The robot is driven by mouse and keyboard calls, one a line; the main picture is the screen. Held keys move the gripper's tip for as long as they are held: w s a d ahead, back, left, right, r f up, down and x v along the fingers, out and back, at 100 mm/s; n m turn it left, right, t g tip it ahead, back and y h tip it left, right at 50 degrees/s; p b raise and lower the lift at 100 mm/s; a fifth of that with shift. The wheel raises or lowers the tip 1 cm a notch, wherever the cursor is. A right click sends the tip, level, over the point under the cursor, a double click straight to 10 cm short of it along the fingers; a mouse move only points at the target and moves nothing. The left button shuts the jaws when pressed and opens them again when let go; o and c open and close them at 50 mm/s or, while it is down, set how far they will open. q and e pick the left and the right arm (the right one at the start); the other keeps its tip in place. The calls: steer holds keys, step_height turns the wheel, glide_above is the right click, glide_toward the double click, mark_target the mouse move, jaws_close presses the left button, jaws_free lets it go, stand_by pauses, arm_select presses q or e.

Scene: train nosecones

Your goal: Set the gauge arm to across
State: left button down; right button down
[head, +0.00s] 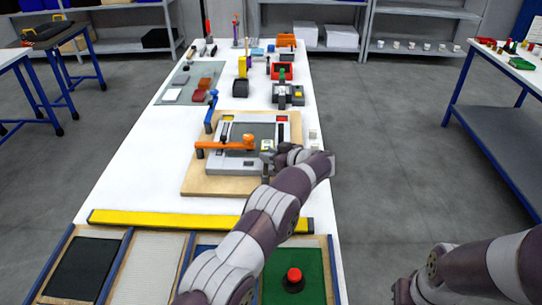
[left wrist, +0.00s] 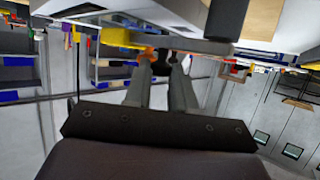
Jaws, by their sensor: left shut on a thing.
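The gauge arm (head: 225,144) is an orange bar lying left to right over the front part of a light grey framed fixture on a wooden board (head: 225,187). Its left end has a dark post. My left gripper (head: 266,151) is at the bar's right end, shut on it there; the wrist and fingers hide part of that end. In the left wrist view the two fingers (left wrist: 163,62) close in on a dark piece beside an orange part (left wrist: 147,53). My right gripper is out of view; only part of the right arm shows at lower right.
A blue upright lever (head: 211,112) stands at the fixture's left back corner. A yellow bar (head: 190,219) lies across the table in front. A red button (head: 294,277) sits on a green panel nearby. Blocks, an orange bin and tools stand farther back.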

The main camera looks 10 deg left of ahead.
arm_select(q)
steer(key=c, duration=1)
jaws_free()
steer(key=shift+a+r, duration=0.1)
steer(key=shift+r, duration=0.15)
steer(key=shift+f, duration=0.1)
steer(key=b+v, duration=0.1)
steer(key=v, duration=1.1)
steer(key=shift+s+d+b, duration=0.15)
steer(key=shift+d+b, duration=0.1)
steer(key=shift+b, duration=0.05)
